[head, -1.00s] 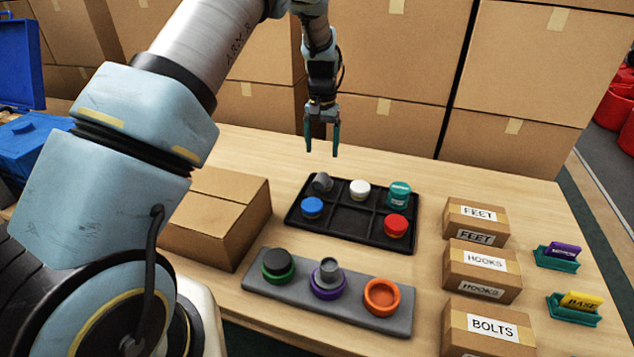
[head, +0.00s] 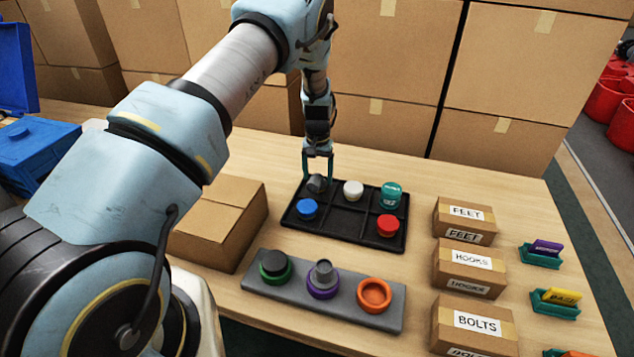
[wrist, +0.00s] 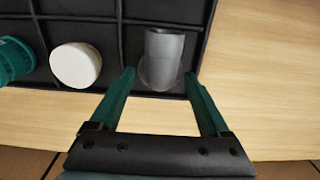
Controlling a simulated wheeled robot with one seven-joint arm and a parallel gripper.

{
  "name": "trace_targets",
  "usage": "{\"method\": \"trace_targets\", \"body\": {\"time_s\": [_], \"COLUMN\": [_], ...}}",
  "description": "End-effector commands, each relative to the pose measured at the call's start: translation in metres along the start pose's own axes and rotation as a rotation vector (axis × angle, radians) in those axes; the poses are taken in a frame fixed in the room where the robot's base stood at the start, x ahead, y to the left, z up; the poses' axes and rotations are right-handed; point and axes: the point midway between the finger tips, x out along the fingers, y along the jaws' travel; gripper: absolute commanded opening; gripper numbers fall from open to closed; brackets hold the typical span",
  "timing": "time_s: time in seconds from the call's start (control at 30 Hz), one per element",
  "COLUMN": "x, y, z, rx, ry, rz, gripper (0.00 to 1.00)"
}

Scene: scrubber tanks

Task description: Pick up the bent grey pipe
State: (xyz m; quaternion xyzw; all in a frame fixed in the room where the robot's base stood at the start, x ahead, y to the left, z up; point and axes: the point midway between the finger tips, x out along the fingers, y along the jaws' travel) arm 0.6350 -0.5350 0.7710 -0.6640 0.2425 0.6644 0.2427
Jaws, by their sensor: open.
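The bent grey pipe (head: 317,183) lies in the far left compartment of the black divided tray (head: 345,236). In the wrist view the pipe (wrist: 163,58) sits near the tray's edge, its wider end toward my gripper. My gripper (head: 318,172) is open at the pipe. In the wrist view my gripper's green fingertips (wrist: 160,76) lie on either side of the pipe's wide end, with a gap visible on the left. Whether a finger touches the pipe, I cannot tell. Nothing is held.
The tray also holds a white cap (head: 353,190), a teal jar (head: 391,195), a blue cap (head: 307,208) and a red cap (head: 387,225). A grey base (head: 345,309) with coloured rings stands in front. Cardboard boxes (head: 465,220) stand right, another box (head: 222,225) left.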

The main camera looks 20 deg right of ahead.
Motion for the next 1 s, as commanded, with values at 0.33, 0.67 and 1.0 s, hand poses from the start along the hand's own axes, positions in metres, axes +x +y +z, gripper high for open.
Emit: {"method": "trace_targets", "body": {"time_s": [0.33, 0.67, 1.0], "x": [0.0001, -0.0001, -0.0002], "y": [-0.0001, -0.0001, -0.0001], "z": [-0.0002, -0.0001, -0.0002], "rx": [0.0, 0.0, 0.0], "ry": [0.001, 0.001, 0.001], "rz": [0.0, 0.0, 0.0], "gripper": [0.62, 0.25, 0.0]}}
